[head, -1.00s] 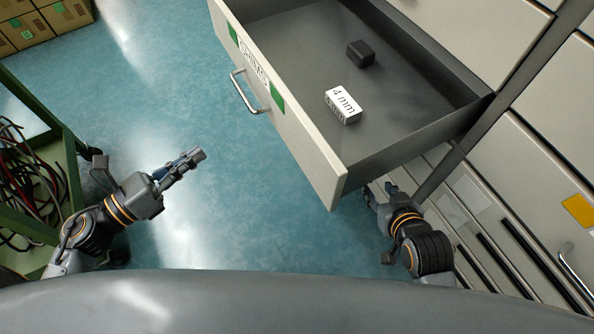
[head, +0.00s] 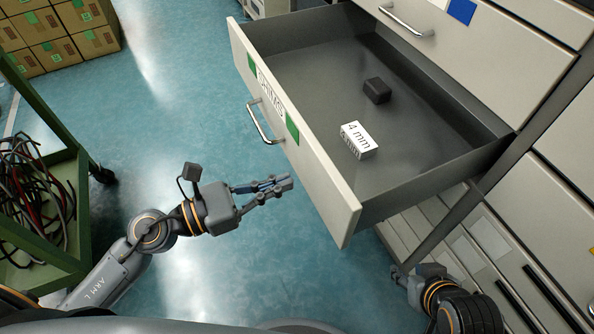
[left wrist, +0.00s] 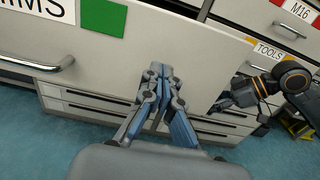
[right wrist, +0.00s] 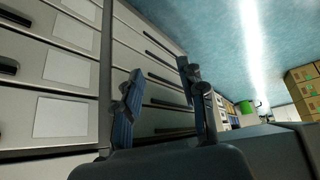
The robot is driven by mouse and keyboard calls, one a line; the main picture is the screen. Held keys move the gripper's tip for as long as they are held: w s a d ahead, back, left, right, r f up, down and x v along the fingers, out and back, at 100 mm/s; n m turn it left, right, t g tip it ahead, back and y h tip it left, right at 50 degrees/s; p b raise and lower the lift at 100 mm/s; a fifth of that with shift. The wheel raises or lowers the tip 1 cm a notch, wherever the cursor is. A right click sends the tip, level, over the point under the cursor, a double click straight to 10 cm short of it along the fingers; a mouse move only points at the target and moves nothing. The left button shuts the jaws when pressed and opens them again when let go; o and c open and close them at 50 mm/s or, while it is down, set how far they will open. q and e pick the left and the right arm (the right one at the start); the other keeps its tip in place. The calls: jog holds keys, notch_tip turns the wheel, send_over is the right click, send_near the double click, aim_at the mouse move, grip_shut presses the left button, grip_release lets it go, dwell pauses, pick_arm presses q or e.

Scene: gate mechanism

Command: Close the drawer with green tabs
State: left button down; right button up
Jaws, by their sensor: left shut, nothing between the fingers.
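The drawer with green tabs (head: 325,190) is pulled well out of its cabinet. Its pale front has a SHIMS label, a metal handle (head: 262,122) and two green tabs, one right of the handle (head: 292,127). Inside lie a white "4 mm" box (head: 357,141) and a black block (head: 377,90). My left gripper (head: 288,182) is shut and empty, just outside the front panel; contact cannot be told. The left wrist view shows its fingers (left wrist: 160,75) before the panel (left wrist: 190,50). My right gripper (head: 398,272) is low beside the cabinet, open and empty in its wrist view (right wrist: 159,72).
A green cart (head: 65,200) with cables stands at the left. Cardboard boxes (head: 60,40) are stacked at the far left. A drawer with a blue tab (head: 462,10) is above the open one. Blue floor (head: 180,100) is clear left of the drawer.

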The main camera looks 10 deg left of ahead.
aim_at(312, 172)
pick_arm(q)
jog(key=x, duration=0.4)
jog(key=shift+p, duration=0.35)
pick_arm(e)
jog(key=s+g, duration=0.1)
jog(key=s+d+f+g, duration=0.1)
jog(key=s, duration=0.1)
jog(key=s+g, duration=0.1)
jog(key=s, duration=0.1)
jog(key=shift+s+d+f+h, duration=0.2)
jog(key=shift+d+f+h, duration=0.05)
jog(key=shift+d+h, duration=0.15)
